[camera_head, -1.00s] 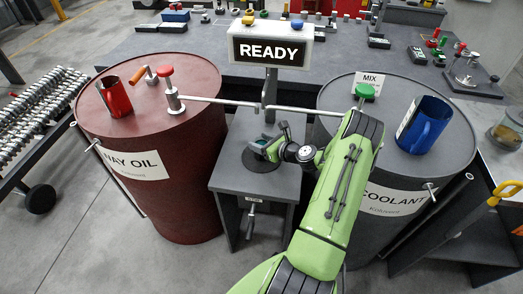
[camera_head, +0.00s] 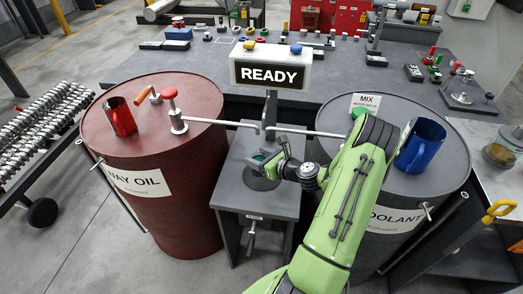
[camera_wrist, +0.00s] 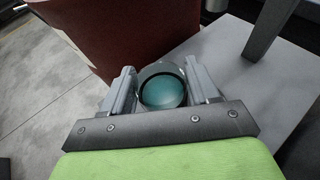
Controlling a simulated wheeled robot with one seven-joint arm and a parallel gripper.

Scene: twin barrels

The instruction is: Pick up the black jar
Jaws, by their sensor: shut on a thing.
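The black jar (camera_wrist: 162,90) is round, with a dark rim and a teal inside, and sits between my two fingers in the wrist view. My gripper (camera_wrist: 160,85) is shut on it, one finger against each side. In the head view my gripper (camera_head: 268,162) is over the grey stand (camera_head: 285,198) between the two barrels. The jar (camera_head: 259,159) shows there only as a small dark and teal shape, partly hidden by the gripper. A dark round patch lies under it on the stand. I cannot tell whether the jar touches the stand.
The red barrel (camera_head: 160,190) stands left, carrying a red mug (camera_head: 121,118). The grey barrel (camera_head: 345,120) stands right, carrying a blue jug (camera_head: 420,146). A READY sign (camera_head: 270,74) with thin rods rises behind the stand. A rack of metal parts (camera_head: 45,135) is far left.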

